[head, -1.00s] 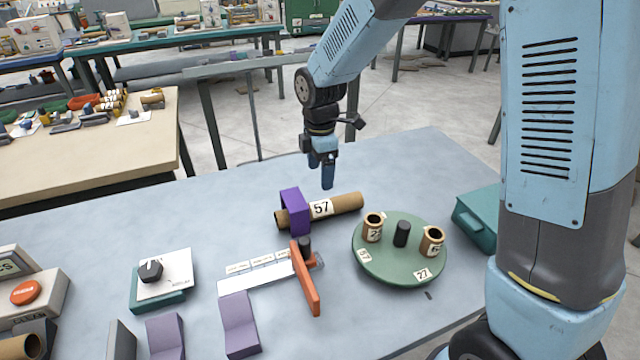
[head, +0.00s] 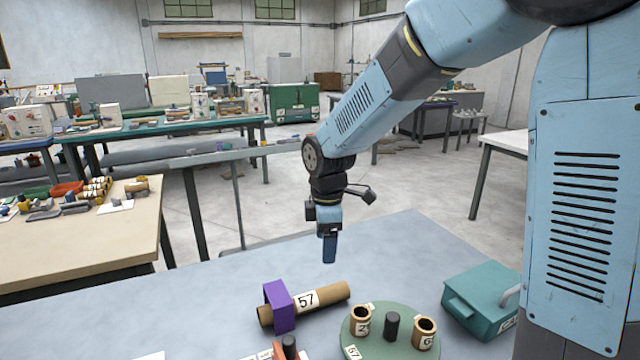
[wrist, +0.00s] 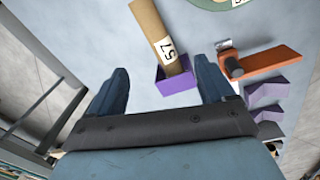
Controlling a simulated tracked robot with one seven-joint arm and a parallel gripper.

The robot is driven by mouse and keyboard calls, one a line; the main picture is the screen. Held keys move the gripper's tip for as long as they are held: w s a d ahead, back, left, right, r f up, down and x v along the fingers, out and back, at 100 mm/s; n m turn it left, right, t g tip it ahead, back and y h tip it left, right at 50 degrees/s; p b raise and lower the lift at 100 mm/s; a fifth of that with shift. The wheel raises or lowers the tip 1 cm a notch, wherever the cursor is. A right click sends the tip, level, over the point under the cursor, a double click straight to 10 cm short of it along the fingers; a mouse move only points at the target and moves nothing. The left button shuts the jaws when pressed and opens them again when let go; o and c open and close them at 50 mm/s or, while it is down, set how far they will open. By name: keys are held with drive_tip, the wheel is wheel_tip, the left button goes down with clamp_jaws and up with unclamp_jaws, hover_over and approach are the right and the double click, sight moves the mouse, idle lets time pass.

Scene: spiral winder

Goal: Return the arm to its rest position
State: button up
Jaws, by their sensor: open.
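My gripper (head: 329,250) hangs above the grey table, pointing down and empty. In the wrist view its two blue fingers (wrist: 160,92) are spread wide apart. A brown cardboard tube (head: 325,298) labelled 57 lies on the table below it, with a purple bracket (head: 279,305) around it near its left end. The tube (wrist: 152,28) and bracket (wrist: 177,84) also show in the wrist view, beyond the fingers and apart from them.
A green round turntable (head: 375,347) holds two short tubes and a dark post. A teal box (head: 482,299) stands at the table's right. An orange lever (wrist: 270,60) shows in the wrist view. A beige table (head: 75,240) stands at the left. The air around my gripper is clear.

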drive_tip(key=s+d+r+m+t, duration=0.2)
drive_tip(key=s+d+r+m, duration=0.5)
drive_tip(key=s+d+m, duration=0.2)
drive_tip(key=s+d+r+m+t, duration=0.2)
drive_tip(key=s+d+r+m, duration=0.5)
drive_tip(key=s+d+m, duration=0.3)
drive_tip(key=d+m, duration=0.1)
drive_tip(key=d, duration=0.3)
drive_tip(key=shift+r+t, duration=0.35)
drive_tip(key=shift+t, duration=0.05)
